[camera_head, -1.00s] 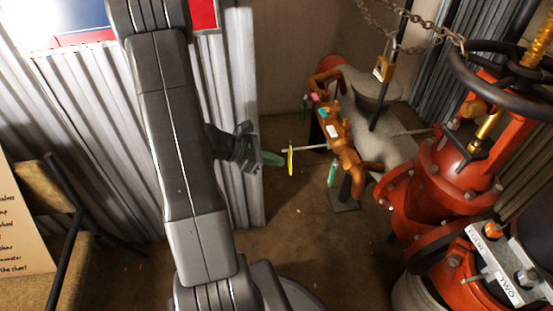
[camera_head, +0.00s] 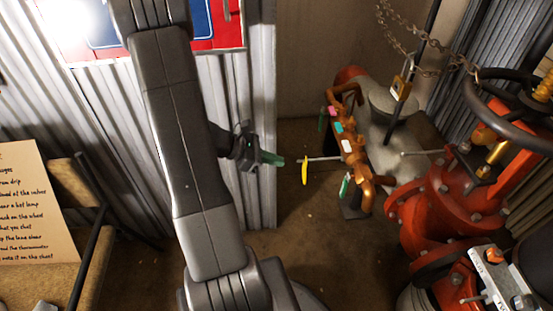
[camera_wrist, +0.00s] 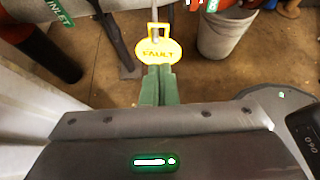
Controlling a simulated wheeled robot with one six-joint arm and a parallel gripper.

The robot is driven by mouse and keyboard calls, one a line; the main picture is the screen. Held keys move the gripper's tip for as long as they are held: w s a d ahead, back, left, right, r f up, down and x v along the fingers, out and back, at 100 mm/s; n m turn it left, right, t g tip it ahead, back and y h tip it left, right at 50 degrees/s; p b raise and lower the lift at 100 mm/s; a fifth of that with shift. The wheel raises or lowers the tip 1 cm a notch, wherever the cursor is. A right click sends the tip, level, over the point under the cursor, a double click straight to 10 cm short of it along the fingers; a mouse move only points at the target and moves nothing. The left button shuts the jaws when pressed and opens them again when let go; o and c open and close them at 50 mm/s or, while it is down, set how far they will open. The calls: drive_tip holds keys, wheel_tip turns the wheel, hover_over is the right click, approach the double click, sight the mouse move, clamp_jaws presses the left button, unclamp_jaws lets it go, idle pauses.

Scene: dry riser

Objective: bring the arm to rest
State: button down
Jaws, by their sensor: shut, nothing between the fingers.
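My gripper (camera_head: 271,159) has green fingertips, and they are shut together with nothing held between them. In the wrist view the closed fingers (camera_wrist: 159,84) are just below a yellow tag (camera_wrist: 159,50) marked FAULT. In the head view the yellow tag (camera_head: 304,171) hangs on a thin grey rod (camera_head: 322,159) that sticks out from the orange pipework. A small gap shows between my fingertips and the tag in the head view. My arm is bent and stands in front of the corrugated wall.
Orange pipework (camera_head: 350,145) with coloured tags stands beyond the rod. A large red valve (camera_head: 440,205) with a black handwheel (camera_head: 505,120) is at the right. A lettered board (camera_head: 35,200) leans at the left. Bare floor (camera_head: 310,235) lies between.

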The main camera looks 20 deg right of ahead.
drive_tip(key=d+f+b, duration=0.2)
drive_tip(key=s+d+f+b, duration=0.1)
drive_tip(key=d+f+b, duration=0.2)
idle(0.6)
drive_tip(key=shift+s+a, duration=0.1)
